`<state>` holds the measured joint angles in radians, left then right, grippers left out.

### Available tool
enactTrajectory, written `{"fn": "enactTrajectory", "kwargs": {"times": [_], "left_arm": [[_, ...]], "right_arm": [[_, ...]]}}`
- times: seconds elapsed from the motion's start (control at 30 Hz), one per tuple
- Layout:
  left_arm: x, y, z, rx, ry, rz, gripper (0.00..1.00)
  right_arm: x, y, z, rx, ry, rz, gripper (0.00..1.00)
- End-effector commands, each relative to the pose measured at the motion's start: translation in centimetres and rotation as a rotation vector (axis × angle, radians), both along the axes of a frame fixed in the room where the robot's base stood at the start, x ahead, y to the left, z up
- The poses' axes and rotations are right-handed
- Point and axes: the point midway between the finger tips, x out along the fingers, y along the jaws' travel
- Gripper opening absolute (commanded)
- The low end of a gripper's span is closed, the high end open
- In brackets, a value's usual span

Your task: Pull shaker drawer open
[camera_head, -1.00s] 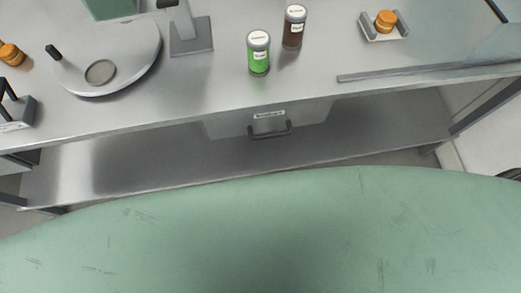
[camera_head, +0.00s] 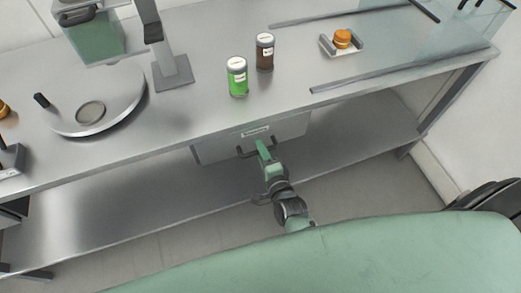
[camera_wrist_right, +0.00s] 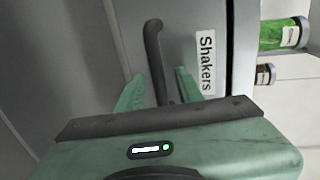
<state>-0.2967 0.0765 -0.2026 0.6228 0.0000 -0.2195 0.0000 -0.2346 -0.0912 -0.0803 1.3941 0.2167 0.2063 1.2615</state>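The shaker drawer (camera_head: 215,151) is a grey metal front under the counter edge, and it looks shut. It bears a white label (camera_wrist_right: 206,62) reading "Shakers". Its dark bar handle (camera_wrist_right: 154,42) shows in the right wrist view and, partly covered by my gripper, in the head view (camera_head: 243,154). My right gripper (camera_head: 262,146) is at the handle. In the wrist view its green fingers (camera_wrist_right: 160,78) stand apart on either side of the bar, with visible gaps between bar and fingers. My left gripper is not in view.
On the counter (camera_head: 200,105) above the drawer stand a green-filled shaker (camera_head: 237,78) and a brown-filled shaker (camera_head: 265,54). A round plate-like station (camera_head: 125,105) is at left, and a small tray (camera_head: 326,43) with an orange-brown item is at right. A lower shelf (camera_head: 120,205) runs beneath.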

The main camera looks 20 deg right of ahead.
Motion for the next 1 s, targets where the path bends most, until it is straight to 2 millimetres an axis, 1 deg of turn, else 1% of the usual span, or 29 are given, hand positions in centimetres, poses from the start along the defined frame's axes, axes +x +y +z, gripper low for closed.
{"fn": "enactTrajectory", "kwargs": {"times": [0.03, 0.13, 0.33, 0.37, 0.4, 0.47, 0.5, 0.7, 1.0], "left_arm": [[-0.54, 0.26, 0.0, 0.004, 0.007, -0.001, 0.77], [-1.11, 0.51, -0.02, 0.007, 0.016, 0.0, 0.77], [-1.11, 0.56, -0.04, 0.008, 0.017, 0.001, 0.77], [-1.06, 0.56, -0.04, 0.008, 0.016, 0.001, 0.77], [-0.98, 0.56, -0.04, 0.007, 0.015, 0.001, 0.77], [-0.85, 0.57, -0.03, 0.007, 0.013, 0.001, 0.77], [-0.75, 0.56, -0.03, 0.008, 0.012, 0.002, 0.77], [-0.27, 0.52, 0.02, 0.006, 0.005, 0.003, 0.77], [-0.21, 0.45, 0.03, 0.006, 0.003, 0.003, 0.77]], "right_arm": [[0.34, 0.01, -0.08, 0.0, 0.001, 0.0, 0.36], [0.64, 0.0, -0.12, 0.0, 0.0, 0.0, 0.36], [0.63, 0.01, -0.16, 0.0, 0.001, 0.0, 0.36], [0.62, 0.01, -0.16, 0.0, 0.001, 0.0, 0.31], [0.62, 0.02, -0.16, -0.001, 0.001, 0.0, 0.19], [0.61, 0.02, -0.17, -0.001, 0.001, 0.0, 0.03], [0.61, 0.02, -0.17, -0.001, 0.001, 0.0, 0.0], [0.6, 0.03, -0.18, -0.001, 0.001, 0.0, 0.0], [0.58, 0.04, -0.18, -0.001, 0.002, 0.0, 0.0]]}}
